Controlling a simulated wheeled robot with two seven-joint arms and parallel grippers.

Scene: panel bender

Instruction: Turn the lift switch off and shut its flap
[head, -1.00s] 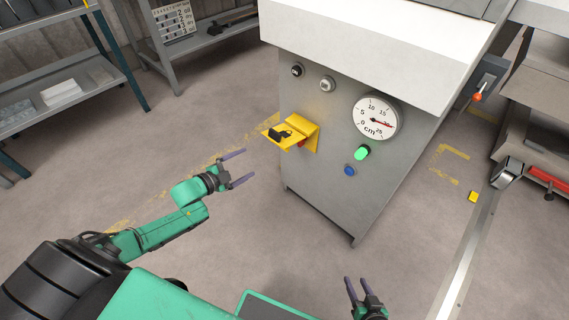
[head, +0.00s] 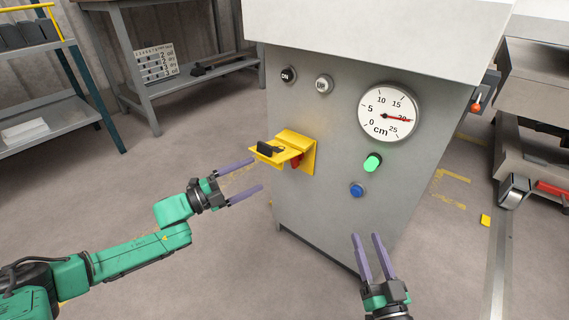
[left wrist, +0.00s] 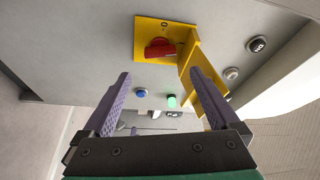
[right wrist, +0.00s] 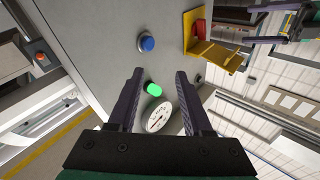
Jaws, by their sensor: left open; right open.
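The yellow lift switch plate (head: 308,158) is on the front of the grey machine. Its yellow flap (head: 270,153) is open and sticks out from the plate, with a black piece on top. My left gripper (head: 257,175) is open and empty, left of and below the flap. My right gripper (head: 366,237) is open and empty below the blue button.
The machine front carries a dial (head: 387,112) with its needle near 20, a lit green button (head: 373,162), a blue button (head: 357,190) and two small round buttons (head: 288,75). Shelves (head: 40,95) stand at the left. The floor between is clear.

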